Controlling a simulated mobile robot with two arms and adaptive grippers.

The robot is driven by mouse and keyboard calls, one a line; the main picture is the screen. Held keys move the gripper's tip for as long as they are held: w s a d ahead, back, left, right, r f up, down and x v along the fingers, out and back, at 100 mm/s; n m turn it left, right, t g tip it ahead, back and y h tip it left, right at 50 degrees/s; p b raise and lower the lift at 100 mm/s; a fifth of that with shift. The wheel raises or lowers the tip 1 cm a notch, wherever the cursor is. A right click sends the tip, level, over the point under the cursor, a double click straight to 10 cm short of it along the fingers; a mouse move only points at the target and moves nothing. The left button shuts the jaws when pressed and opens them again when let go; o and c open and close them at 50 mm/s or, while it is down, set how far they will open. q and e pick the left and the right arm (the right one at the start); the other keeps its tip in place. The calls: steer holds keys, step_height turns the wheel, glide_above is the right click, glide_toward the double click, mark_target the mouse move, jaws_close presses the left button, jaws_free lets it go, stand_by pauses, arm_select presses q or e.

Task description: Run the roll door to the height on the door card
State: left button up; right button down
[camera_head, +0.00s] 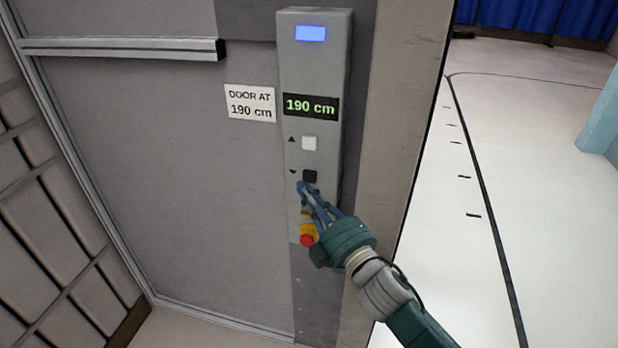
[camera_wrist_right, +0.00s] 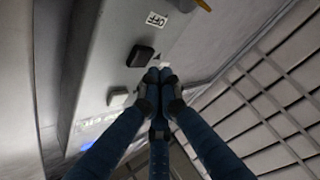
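The door card (camera_head: 250,103) on the grey wall reads "DOOR AT 190 cm". The control box (camera_head: 315,60) beside it has a display (camera_head: 311,105) reading "190 cm" in green. Below it are a white up button (camera_head: 309,143) and a black down button (camera_head: 309,176). My right gripper (camera_head: 303,188) has its fingertips together, empty, just below and left of the black button. In the wrist view the fingertips (camera_wrist_right: 160,78) are beside the black button (camera_wrist_right: 140,56); contact cannot be told. The white button (camera_wrist_right: 117,97) also shows there. I cannot make out the roll door itself.
A red stop knob (camera_head: 307,240) on a yellow base sits low on the box, partly behind my gripper. A blue lit panel (camera_head: 311,33) is at the box's top. A wall edge (camera_head: 400,110) stands right of it, with open pale floor (camera_head: 510,130) beyond.

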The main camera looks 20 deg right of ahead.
steer(key=s+a, duration=0.1)
steer(key=s, duration=0.1)
steer(key=s+a, duration=0.1)
steer(key=shift+s+a, duration=0.3)
steer(key=shift+s, duration=0.1)
steer(key=s+d+f+m+g+h+b, duration=0.1)
steer(key=s+d+f+m+g, duration=0.15)
steer(key=f, duration=1.35)
steer(key=s+d+f+m+g+h+b, duration=0.1)
steer(key=s+f+m+g, duration=0.15)
steer(key=f, duration=1.25)
steer(key=s+d+f+m+g+h+b, duration=0.15)
steer(key=s+f+g, duration=0.25)
steer(key=f, duration=1.2)
steer(key=s+d+f+m+g, duration=0.2)
steer(key=s+f+m+g, duration=0.15)
steer(key=s+f, duration=1.45)
steer(key=s+f+m+g+b, duration=0.1)
steer(key=s+f, duration=0.3)
steer(key=s, duration=0.6)
steer(key=s+f+m+g+b, duration=0.1)
steer(key=s+f+g, duration=0.3)
steer(key=s, duration=0.7)
steer(key=shift+s+f, duration=0.2)
steer(key=shift+f, duration=0.2)
